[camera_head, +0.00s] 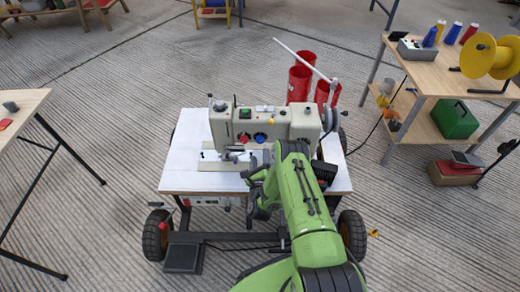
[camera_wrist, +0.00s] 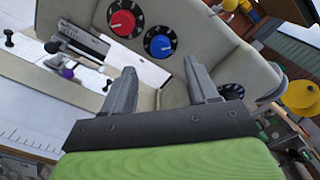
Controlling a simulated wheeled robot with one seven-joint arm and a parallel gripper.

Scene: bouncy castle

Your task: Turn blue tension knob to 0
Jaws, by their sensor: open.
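The blue tension knob (camera_wrist: 160,45) is on the front face of the cream sewing machine (camera_wrist: 195,15), with a dark dial ring and white marks around it. Its number setting is too small to read. In the head view the blue knob (camera_head: 260,137) sits right of the red knob (camera_head: 244,138). The red knob also shows in the wrist view (camera_wrist: 123,21). My gripper (camera_wrist: 158,78) is open and empty, its two fingers pointing at the machine's face. The blue knob appears between and beyond the fingertips, apart from them. In the head view my arm hides most of the gripper.
The machine stands on a white-topped wheeled table (camera_head: 185,150). Red cylinders (camera_head: 300,82) stand behind it. A wooden workbench (camera_head: 445,75) with a yellow spool (camera_head: 482,55) is at the right.

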